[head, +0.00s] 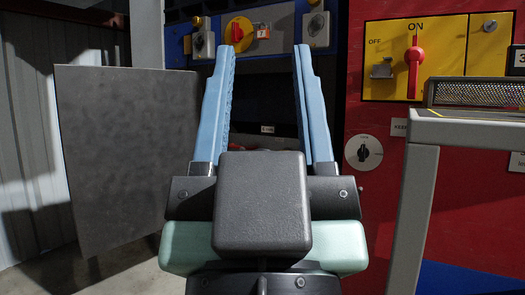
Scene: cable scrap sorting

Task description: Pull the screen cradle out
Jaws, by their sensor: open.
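My gripper (263,47) fills the middle of the head view. Its two blue fingers stand wide apart and point away from me, with nothing visible held between them. Behind them is a dark opening (265,100) in the machine, with a small pale label low in it. I cannot make out a screen cradle for sure; the opening's lower part is hidden by my gripper's body. A perforated mesh screen (480,95) shows at the right edge, on or just behind a light grey stand (470,128).
A blue panel with a yellow-and-red rotary switch (239,33) is above the opening. A red machine panel with a yellow ON/OFF plate (385,50) and red lever (414,65) stands right. A grey sheet-metal door (120,150) stands left. Bare floor shows at lower left.

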